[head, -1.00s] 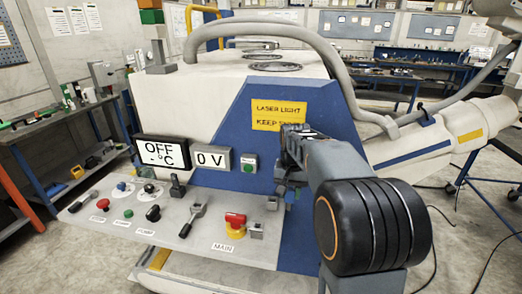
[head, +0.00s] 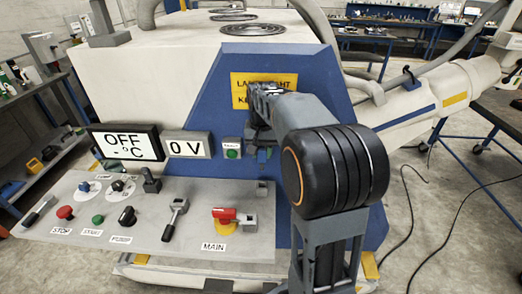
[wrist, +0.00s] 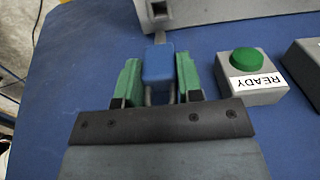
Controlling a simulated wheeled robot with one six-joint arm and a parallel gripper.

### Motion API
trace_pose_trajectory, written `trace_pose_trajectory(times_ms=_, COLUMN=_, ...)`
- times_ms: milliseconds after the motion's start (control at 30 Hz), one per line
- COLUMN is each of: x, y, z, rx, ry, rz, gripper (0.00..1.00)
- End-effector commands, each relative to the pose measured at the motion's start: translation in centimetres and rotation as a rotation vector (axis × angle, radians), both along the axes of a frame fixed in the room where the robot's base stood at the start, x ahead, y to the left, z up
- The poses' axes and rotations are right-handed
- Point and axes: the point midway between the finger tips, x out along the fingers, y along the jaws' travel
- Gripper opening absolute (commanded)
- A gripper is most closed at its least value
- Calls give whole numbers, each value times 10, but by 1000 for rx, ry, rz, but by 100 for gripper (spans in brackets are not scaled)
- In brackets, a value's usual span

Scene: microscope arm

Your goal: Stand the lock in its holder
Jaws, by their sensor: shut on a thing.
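The lock is a small blue block (wrist: 158,63) with grey metal showing beside it. It sits between the two green fingers of my gripper (wrist: 157,82) in the wrist view, and the gripper is shut on it. In the head view my gripper (head: 261,146) is in front of the blue machine face, with the lock (head: 262,156) small and partly hidden at its tip. A small grey block with a dark opening, seemingly the holder (head: 262,189), is on the console just below the lock. It also shows at the top of the wrist view (wrist: 160,9), apart from the lock.
A green READY button (wrist: 246,62) is beside the gripper. The sloping console (head: 110,234) carries several knobs, a lever (head: 175,215) and a red-and-yellow MAIN switch (head: 224,218) with a grey block (head: 249,222). A yellow warning sign (head: 240,88) is behind my arm.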

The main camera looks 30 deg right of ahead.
Motion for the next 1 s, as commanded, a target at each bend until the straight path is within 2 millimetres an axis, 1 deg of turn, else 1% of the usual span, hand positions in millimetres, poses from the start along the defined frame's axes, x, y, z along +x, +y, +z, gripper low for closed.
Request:
trace_pose_trajectory(times_ms=100, x=-2, y=1, z=1, rx=0, ry=-1, rz=0, gripper=6)
trace_pose_trajectory(times_ms=267, x=-2, y=1, z=-8, rx=0, ry=0, rz=0, gripper=6)
trace_pose_trajectory(times_ms=800, x=-2, y=1, z=-52, rx=0, ry=0, rz=0, gripper=6)
trace_pose_trajectory(times_ms=1000, x=-1, y=1, z=-58, rx=0, ry=-1, rz=0, gripper=6)
